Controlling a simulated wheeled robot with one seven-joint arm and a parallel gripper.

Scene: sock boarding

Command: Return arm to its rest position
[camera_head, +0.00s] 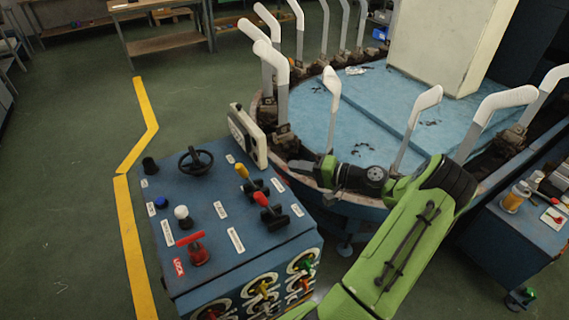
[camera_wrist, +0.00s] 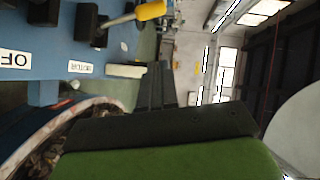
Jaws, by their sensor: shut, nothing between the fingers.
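My green and black arm reaches in from the bottom right of the head view. It bends at its dark elbow and points left. My gripper (camera_head: 318,168) hangs over the gap between the blue control console (camera_head: 190,225) and the round blue sock-boarding table (camera_head: 365,110). It is shut and empty. In the wrist view, the dark fingers of my gripper (camera_wrist: 158,85) are together, with the console's labelled top at upper left. The white sock-covered forms stand around the table's rim; one form (camera_head: 331,90) rises just behind my gripper.
The console carries a black handwheel (camera_head: 195,160), a yellow-handled lever (camera_head: 243,171), red-handled levers (camera_head: 262,198) and a white box (camera_head: 248,135) at its edge. A blue side cart (camera_head: 525,235) with bottles stands right. Open green floor lies left, with a yellow line (camera_head: 130,220).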

